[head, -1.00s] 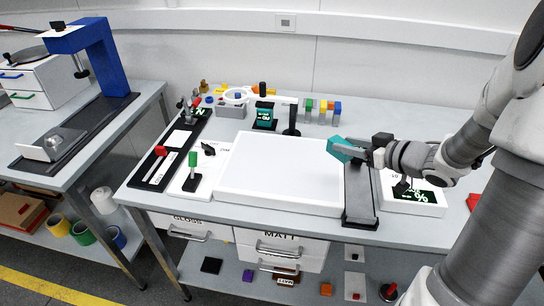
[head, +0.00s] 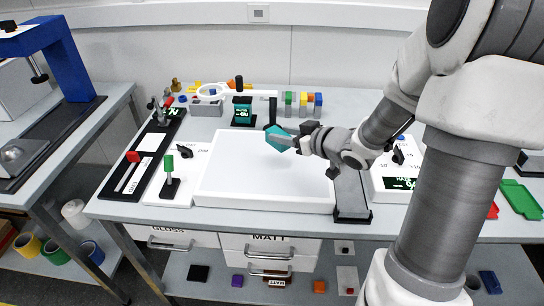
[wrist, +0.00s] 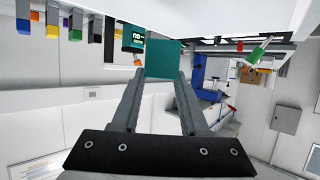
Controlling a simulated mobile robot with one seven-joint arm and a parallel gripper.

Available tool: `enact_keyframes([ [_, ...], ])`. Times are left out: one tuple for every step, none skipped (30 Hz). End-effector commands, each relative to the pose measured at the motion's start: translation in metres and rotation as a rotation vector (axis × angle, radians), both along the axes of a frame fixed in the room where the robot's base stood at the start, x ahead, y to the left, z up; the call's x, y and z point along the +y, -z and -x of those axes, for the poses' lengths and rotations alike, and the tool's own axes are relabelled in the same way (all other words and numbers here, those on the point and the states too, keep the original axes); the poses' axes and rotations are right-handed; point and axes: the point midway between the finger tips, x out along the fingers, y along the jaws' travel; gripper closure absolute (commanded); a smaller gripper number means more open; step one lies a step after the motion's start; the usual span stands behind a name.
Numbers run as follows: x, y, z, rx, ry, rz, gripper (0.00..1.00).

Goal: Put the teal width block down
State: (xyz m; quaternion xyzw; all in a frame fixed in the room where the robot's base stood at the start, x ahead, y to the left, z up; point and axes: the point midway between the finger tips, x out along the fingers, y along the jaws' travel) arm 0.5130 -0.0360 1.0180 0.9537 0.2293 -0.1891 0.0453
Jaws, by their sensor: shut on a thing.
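The teal width block (head: 280,138) is held in the tips of my gripper (head: 294,141), above the right part of the white light panel (head: 255,185). In the wrist view the teal block (wrist: 164,59) sits between the two fingertips of my gripper (wrist: 163,78), and the fingers are shut on it. The block looks tilted in the head view. I cannot tell its exact height, but it appears apart from the panel.
A dark stand (head: 351,195) is at the panel's right edge, beside a display unit (head: 398,183). A green-topped lever (head: 169,168) stands left of the panel. Several coloured blocks (head: 303,99) stand at the back. The panel's left and middle are clear.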

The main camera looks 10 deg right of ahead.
Motion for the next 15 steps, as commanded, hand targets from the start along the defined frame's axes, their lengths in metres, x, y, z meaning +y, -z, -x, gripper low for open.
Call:
enact_keyframes([
  [0.01,0.009,-0.003,0.002,-0.003,-0.002,1.0],
  [0.014,0.012,-0.005,0.001,-0.004,-0.001,1.0],
  [0.019,0.014,-0.007,0.0,-0.003,-0.001,1.0],
  [0.021,0.016,-0.009,0.001,-0.001,-0.002,1.0],
  [0.023,0.017,-0.01,0.001,-0.001,-0.002,1.0],
  [0.025,0.018,-0.011,0.0,-0.001,0.0,1.0],
  [0.026,0.018,-0.011,0.0,-0.001,0.0,1.0],
  [0.027,0.019,-0.011,0.0,0.0,0.0,1.0],
  [0.027,0.021,-0.012,0.001,0.0,0.0,1.0],
  [0.027,0.024,-0.012,0.002,0.002,-0.001,1.0],
  [0.027,0.028,-0.012,0.002,0.002,-0.002,1.0],
  [0.027,0.034,-0.011,0.002,0.001,-0.002,1.0],
  [0.027,0.039,-0.011,0.003,0.002,-0.002,1.0],
  [0.027,0.044,-0.011,0.004,0.001,-0.003,1.0],
  [0.027,0.05,-0.011,0.002,0.0,-0.002,1.0],
])
